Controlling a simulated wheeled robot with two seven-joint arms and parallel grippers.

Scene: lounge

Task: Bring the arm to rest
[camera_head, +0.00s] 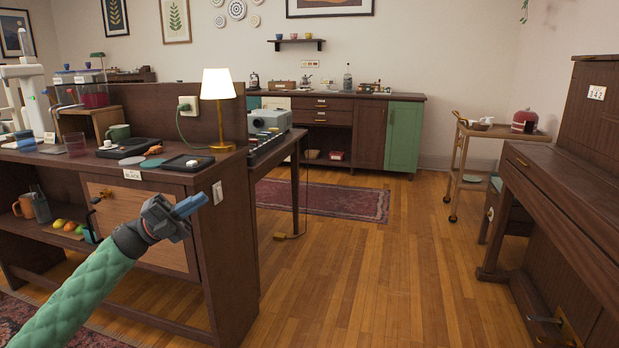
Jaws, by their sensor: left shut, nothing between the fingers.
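My left gripper (190,206) is at the end of my green quilted arm, which comes in from the lower left. It is shut and empty, and points to the right. It is in front of the dark wooden counter (165,182), near the counter's right end panel. I cannot tell whether it touches the counter. My right gripper is not in view.
The counter top bears a lit lamp (218,90), a green mug (119,132) and dark trays (187,165). A dark piano-like cabinet (560,190) stands at the right. A wooden trolley (461,162) stands behind it. The wooden floor (365,270) between is clear.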

